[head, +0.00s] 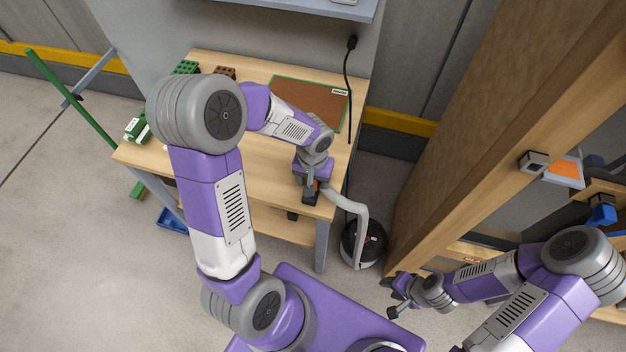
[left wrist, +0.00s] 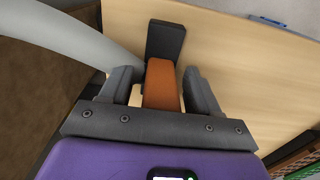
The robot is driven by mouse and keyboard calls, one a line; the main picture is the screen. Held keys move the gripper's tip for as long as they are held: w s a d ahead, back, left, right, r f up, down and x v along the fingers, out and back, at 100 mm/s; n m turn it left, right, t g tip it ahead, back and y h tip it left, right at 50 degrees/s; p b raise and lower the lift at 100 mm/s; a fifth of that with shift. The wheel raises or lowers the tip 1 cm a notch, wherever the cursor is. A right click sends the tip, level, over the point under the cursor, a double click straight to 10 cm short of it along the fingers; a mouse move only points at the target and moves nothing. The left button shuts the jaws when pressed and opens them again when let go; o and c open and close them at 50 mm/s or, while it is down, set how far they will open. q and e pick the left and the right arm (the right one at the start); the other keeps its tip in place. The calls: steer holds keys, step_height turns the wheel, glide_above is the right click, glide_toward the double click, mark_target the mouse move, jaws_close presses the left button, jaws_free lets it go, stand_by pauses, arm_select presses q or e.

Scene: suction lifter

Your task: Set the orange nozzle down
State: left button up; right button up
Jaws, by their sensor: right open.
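The orange nozzle (left wrist: 162,85), with a dark flat end piece, sits between the fingers of my left gripper (left wrist: 163,72) in the left wrist view. In the head view my left gripper (head: 311,184) is over the front right corner of the wooden table (head: 262,160); the nozzle is mostly hidden there. I cannot tell whether its dark end touches the tabletop. A grey hose (head: 350,205) runs from beside the nozzle to a round black vacuum unit (head: 362,246) on the floor. My right gripper (head: 391,298) is open and empty, low at the right.
A brown board with green edging (head: 310,100) lies at the table's back right. Green bricks (head: 186,67) and a brown brick (head: 225,72) are at the back left. A green and white item (head: 137,128) lies at the left edge. A wooden shelf frame (head: 480,130) stands at the right.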

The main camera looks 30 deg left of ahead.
arm_select(q)
steer(key=shift+r, duration=0.1)
steer(key=shift+r+p, duration=0.3)
steer(key=shift+p, duration=0.05)
step_height(320, 180, up, 12)
steer(key=p, duration=0.3)
steer(key=shift+f, duration=0.2)
